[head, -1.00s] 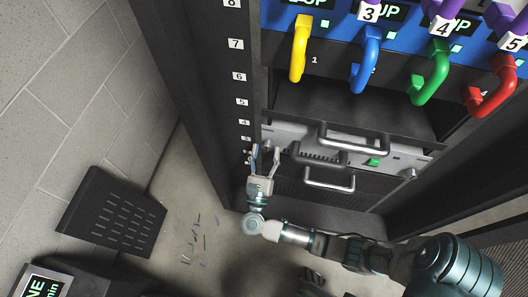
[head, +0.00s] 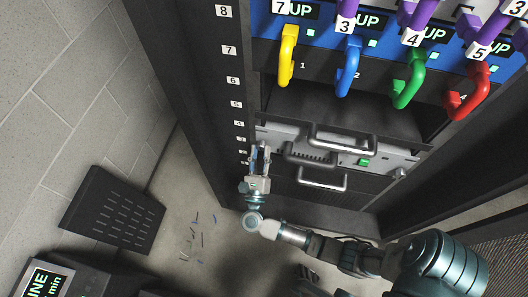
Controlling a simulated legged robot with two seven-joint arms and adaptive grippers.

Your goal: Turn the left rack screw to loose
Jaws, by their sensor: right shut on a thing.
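The grey rack unit (head: 285,137) sits low in the dark rack, with a handle (head: 343,141) and a green light (head: 364,162) on its front. My right gripper (head: 261,149) is at the unit's left end, with its fingers close together and shut on the left rack screw. The fingers hide the screw, so I cannot see its turn position. The matching right screw (head: 399,173) shows as a small knob at the unit's right end. My left gripper is not in view.
Yellow (head: 287,58), blue (head: 348,65), green (head: 410,80) and red (head: 468,92) handles hang from the blue drive row above. The numbered rack post (head: 225,90) stands just left of my gripper. A dark slotted panel (head: 113,210) and small scattered bits lie at lower left.

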